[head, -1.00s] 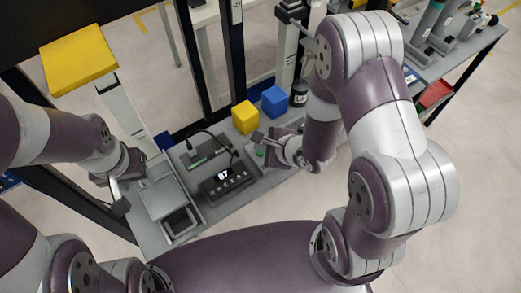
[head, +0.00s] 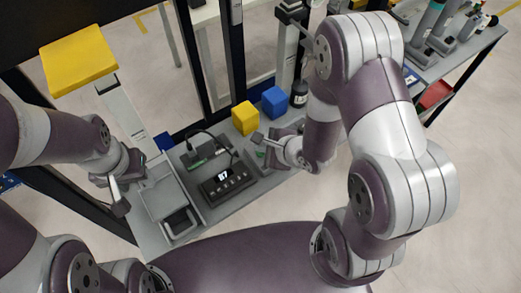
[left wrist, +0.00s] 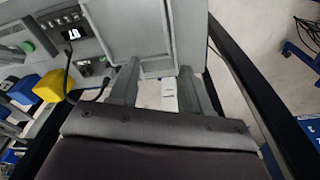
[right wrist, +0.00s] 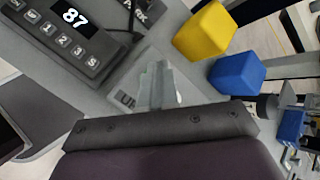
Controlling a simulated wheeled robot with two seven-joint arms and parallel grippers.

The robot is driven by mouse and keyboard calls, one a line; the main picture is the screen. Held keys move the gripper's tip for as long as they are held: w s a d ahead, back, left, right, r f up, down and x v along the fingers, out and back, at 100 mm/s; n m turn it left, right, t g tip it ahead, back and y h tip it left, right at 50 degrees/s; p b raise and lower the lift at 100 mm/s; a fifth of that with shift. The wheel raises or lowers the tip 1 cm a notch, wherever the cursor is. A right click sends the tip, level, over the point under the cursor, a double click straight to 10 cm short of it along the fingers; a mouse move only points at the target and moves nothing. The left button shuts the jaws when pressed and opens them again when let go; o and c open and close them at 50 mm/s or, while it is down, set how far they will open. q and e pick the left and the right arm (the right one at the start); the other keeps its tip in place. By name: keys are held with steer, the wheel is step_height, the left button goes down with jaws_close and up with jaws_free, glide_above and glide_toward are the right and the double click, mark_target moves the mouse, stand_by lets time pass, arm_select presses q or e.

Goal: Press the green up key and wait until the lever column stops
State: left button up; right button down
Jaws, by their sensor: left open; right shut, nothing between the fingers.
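The green up key (head: 260,154) shows as a small green patch beside my right gripper (head: 265,150) in the head view. A green spot (left wrist: 28,47) in the left wrist view looks like the same key. In the right wrist view my right gripper (right wrist: 158,88) is shut and empty, its tips beside the UP label (right wrist: 125,98); they hide the key, and I cannot tell whether they touch it. A pale column with a lever (head: 288,55) stands behind the bench. My left gripper (head: 117,190) is open and empty near the grey tray.
The control box (right wrist: 70,25) reads 87. A yellow cube (head: 245,117) and a blue cube (head: 274,101) sit behind the right gripper, with a dark bottle (head: 299,94) beside them. A grey tray (head: 158,198) lies at the left. A yellow pad (head: 78,59) tops another pale post.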

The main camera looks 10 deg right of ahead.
steer(key=shift+f, duration=0.1)
stand_by(0.6)
steer(key=shift+f, duration=0.3)
